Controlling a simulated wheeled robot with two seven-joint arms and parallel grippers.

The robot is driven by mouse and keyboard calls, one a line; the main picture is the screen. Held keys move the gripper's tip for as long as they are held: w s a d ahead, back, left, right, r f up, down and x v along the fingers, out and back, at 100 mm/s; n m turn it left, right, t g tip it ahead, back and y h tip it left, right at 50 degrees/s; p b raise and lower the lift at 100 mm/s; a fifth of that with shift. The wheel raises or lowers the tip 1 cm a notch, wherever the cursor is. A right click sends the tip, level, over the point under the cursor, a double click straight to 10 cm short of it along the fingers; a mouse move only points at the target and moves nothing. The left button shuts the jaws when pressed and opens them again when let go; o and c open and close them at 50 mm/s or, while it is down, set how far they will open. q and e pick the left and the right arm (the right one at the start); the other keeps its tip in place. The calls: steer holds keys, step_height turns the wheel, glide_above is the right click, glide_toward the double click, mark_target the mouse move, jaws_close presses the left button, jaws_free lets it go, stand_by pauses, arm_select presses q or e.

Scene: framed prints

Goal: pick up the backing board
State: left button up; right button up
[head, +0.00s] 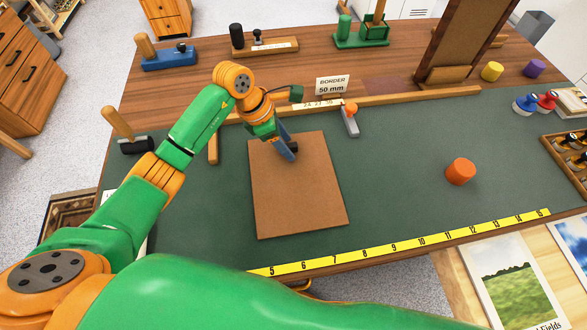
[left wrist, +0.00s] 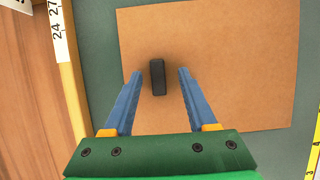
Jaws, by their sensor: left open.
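The backing board is a flat brown panel (head: 298,195) lying on the green mat, and it fills much of the left wrist view (left wrist: 225,70). A small black block, like a grip, stands on it near its far edge (head: 294,147) and shows clearly in the left wrist view (left wrist: 157,78). My left gripper (head: 288,152) is over that part of the board. In the left wrist view its blue fingers (left wrist: 161,73) are apart, one on each side of the black block, with gaps on both sides. My right gripper is not in view.
A wooden rail with a ruler strip (head: 400,97) and a "BORDER 50 mm" sign (head: 332,86) lie beyond the board. A hammer-like tool (head: 350,120) is close to its right. An orange cylinder (head: 460,171) stands farther right. A yellow ruler (head: 390,250) runs along the front edge.

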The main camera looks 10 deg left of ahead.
arm_select(q)
steer(key=shift+w+f, duration=0.2)
steer(key=shift+s+r, duration=0.15)
jaws_close()
